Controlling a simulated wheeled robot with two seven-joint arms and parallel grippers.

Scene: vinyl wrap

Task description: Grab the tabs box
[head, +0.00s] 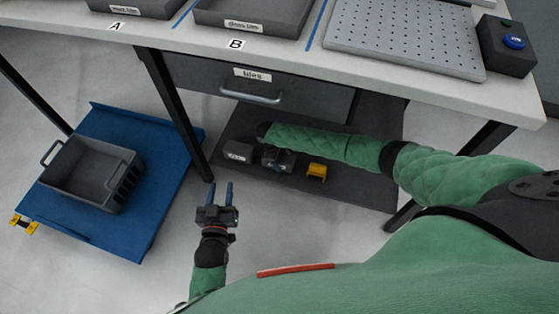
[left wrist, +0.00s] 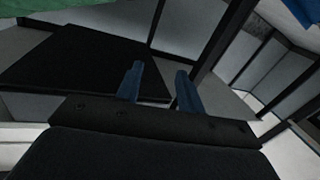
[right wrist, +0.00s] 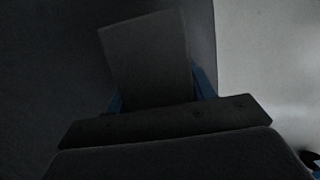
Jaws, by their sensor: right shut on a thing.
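The tabs box appears to be a small dark grey box (head: 238,151) with a white label, too small to read. It is low under the table, over the dark mat, in the head view. My right gripper (head: 262,157) reaches in from the right and is shut on it. In the right wrist view the dark box (right wrist: 148,60) stands between the blue fingers, slightly tilted. I cannot tell whether it touches the mat. My left gripper (head: 220,191) is open and empty in front of the table; its parted blue fingers (left wrist: 158,88) show in the left wrist view.
The white table (head: 300,62) with a tiles drawer (head: 252,95) hangs above my right forearm. A black table leg (head: 178,120) stands left of the mat (head: 365,185). A yellow piece (head: 317,171) sits near my right gripper. A blue cart (head: 125,235) carries a grey crate (head: 92,172).

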